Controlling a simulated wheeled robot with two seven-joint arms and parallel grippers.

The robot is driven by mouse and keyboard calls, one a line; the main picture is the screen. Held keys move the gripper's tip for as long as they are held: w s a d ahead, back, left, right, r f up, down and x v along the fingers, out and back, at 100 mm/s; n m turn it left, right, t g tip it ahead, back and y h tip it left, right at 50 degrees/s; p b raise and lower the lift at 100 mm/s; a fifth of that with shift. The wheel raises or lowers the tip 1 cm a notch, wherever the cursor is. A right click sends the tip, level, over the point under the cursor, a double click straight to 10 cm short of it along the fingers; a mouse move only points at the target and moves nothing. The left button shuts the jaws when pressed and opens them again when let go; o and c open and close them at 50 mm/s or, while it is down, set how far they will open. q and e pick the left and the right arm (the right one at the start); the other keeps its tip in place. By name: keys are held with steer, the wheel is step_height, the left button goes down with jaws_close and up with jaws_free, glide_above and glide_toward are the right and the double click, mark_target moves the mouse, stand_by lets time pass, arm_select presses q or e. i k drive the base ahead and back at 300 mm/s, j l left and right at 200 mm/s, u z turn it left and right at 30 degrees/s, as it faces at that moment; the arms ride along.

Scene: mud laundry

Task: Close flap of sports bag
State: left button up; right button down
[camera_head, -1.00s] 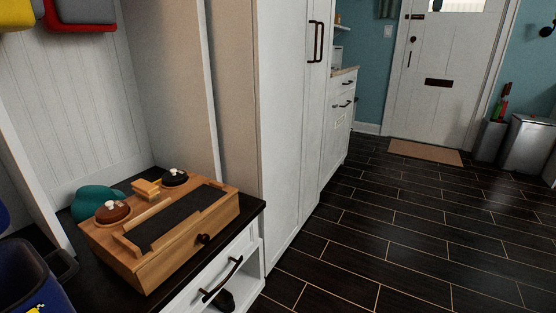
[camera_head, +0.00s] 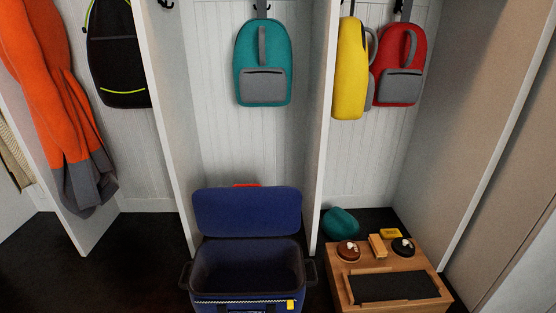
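The sports bag (camera_head: 245,303) is dark blue and stands on the dark bench at the bottom centre of the head view. Its flap (camera_head: 247,212) is open and stands up at the back, leaning toward the cubby wall. The inside of the bag (camera_head: 247,266) is dark and looks empty. A handle sticks out on each side, and a yellow tag (camera_head: 291,304) hangs at the front right. The bag's lower front is cut off by the picture edge. Neither of my grippers is in view.
A wooden box (camera_head: 345,292) with round tins on top stands close to the bag's right, with a teal object (camera_head: 341,222) behind it. A white divider (camera_head: 322,130) rises behind the bag. Backpacks and an orange jacket (camera_head: 55,100) hang above. The bench left of the bag is clear.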

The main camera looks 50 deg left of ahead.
mark_target(239, 210)
steer(key=u, duration=1.75)
